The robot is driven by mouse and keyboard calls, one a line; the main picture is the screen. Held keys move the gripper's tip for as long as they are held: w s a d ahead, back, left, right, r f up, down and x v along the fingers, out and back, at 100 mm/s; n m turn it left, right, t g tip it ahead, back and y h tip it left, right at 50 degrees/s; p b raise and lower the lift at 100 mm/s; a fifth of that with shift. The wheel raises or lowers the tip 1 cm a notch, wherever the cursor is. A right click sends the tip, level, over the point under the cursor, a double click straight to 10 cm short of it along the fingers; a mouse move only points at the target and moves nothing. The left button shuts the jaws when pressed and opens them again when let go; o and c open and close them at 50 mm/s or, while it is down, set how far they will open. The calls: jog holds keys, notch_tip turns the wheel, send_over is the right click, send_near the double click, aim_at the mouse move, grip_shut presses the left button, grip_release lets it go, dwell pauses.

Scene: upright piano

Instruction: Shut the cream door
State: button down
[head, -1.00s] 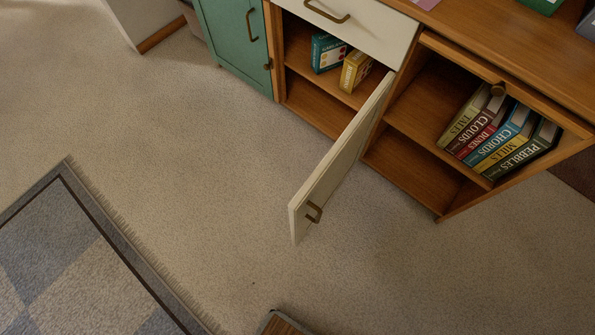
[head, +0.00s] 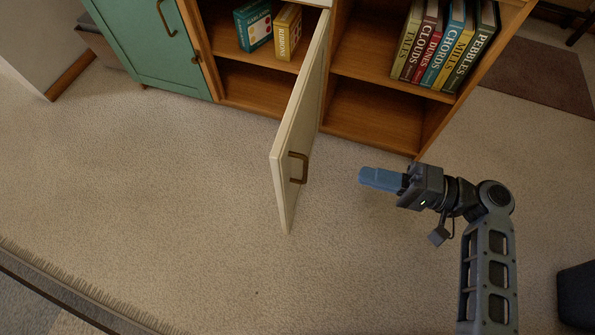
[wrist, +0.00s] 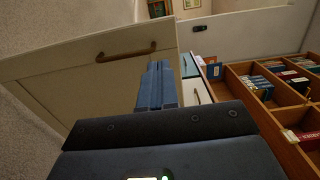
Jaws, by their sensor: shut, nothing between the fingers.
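The cream door (head: 299,135) stands wide open in the head view, swung out from the cabinet towards me. Its brass handle (head: 298,168) is on the face turned right, near the free edge. My gripper (head: 364,178) is to the right of the door, apart from it, with its blue fingers shut and empty, pointing at the door's handle side. In the wrist view the cream door (wrist: 80,92) fills the left, with its handle (wrist: 126,52) beyond my blue fingertips (wrist: 157,66).
A green door (head: 150,45) at the left is shut. Carpet around the cream door is clear. A dark object (head: 577,295) stands at the right edge.

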aim_at(283, 157)
jog(key=b+x, duration=0.2)
jog(key=x, duration=1.2)
